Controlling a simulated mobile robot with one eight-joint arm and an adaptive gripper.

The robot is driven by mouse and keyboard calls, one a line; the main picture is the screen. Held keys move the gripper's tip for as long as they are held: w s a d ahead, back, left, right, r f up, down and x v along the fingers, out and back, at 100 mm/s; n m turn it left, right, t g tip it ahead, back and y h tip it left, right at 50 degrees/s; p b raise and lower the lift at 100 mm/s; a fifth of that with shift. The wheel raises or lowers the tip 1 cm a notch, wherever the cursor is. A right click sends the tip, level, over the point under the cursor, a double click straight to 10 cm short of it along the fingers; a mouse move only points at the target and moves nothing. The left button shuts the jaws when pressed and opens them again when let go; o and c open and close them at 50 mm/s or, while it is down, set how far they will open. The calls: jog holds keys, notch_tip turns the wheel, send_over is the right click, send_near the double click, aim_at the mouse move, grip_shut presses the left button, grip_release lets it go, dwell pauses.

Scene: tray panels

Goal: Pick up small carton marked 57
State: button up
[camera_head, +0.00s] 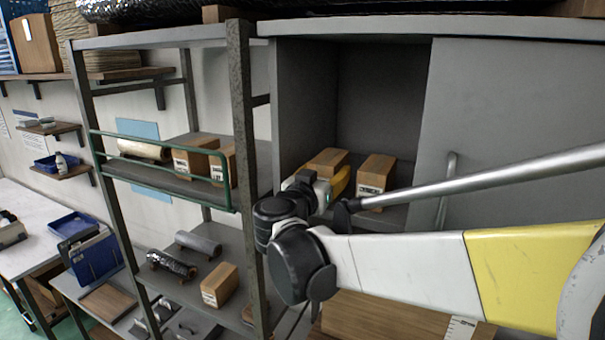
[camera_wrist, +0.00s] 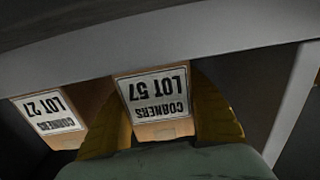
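The small carton marked 57 is a brown box with a white label reading "CORNERS LOT 57", upside down in the wrist view (camera_wrist: 155,132). In the head view it is the left carton (camera_head: 328,159) in the grey cupboard, its front hidden by my gripper. My gripper (camera_head: 343,181) is at the cupboard opening, in front of this carton. In the wrist view its yellow fingers (camera_wrist: 160,110) stand apart, one on each side of the carton. I cannot tell whether they touch it.
A carton marked LOT 27 (camera_wrist: 50,112) stands close beside it, on the right in the head view (camera_head: 376,172). The cupboard's grey door panel (camera_head: 500,110) and handle (camera_head: 446,190) are to the right. An open rack (camera_head: 242,110) stands left, with several cartons and rolls.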

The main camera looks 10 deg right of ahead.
jog(key=shift+c, duration=0.7)
